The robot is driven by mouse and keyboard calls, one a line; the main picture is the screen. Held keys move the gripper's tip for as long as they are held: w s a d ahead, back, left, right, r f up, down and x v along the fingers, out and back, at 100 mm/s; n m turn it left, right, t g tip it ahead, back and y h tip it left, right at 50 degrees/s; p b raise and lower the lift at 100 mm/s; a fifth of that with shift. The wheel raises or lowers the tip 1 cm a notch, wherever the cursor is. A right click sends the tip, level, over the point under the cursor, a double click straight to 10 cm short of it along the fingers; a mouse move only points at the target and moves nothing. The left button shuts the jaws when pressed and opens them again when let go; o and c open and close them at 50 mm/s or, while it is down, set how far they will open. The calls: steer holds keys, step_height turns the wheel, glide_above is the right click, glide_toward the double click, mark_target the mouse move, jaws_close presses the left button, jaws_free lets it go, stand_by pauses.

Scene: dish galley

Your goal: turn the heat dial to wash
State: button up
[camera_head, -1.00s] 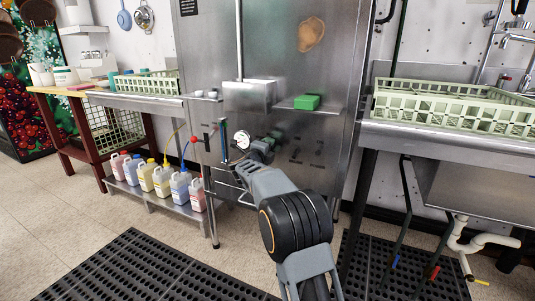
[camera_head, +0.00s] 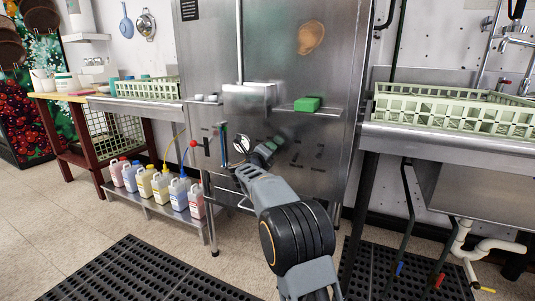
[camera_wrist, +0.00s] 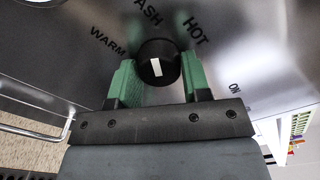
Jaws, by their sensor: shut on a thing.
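The heat dial (camera_wrist: 158,50) is a round black knob with a white mark, on the steel front panel. In the wrist view the mark runs nearly upright, its upper end toward a partly cut-off label ending in "ASH" (camera_wrist: 148,14). "WARM" (camera_wrist: 108,44) is to the left and "HOT" (camera_wrist: 196,32) to the right. My gripper (camera_wrist: 157,72) has its green fingers on both sides of the dial, shut on it. In the head view my gripper (camera_head: 267,150) is at the machine's panel, and the dial is hidden behind it.
A round gauge (camera_head: 242,146) sits left of my gripper. A green block (camera_head: 306,104) lies on a small ledge above. Several bottles (camera_head: 161,187) stand on a low shelf to the left. A sink counter (camera_head: 440,138) with a pale rack is to the right.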

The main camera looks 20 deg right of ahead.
steer(key=shift+f, duration=0.1)
steer(key=o, duration=0.9)
steer(key=p+v, duration=0.3)
steer(key=v, duration=1.1)
steer(key=shift+d, duration=0.1)
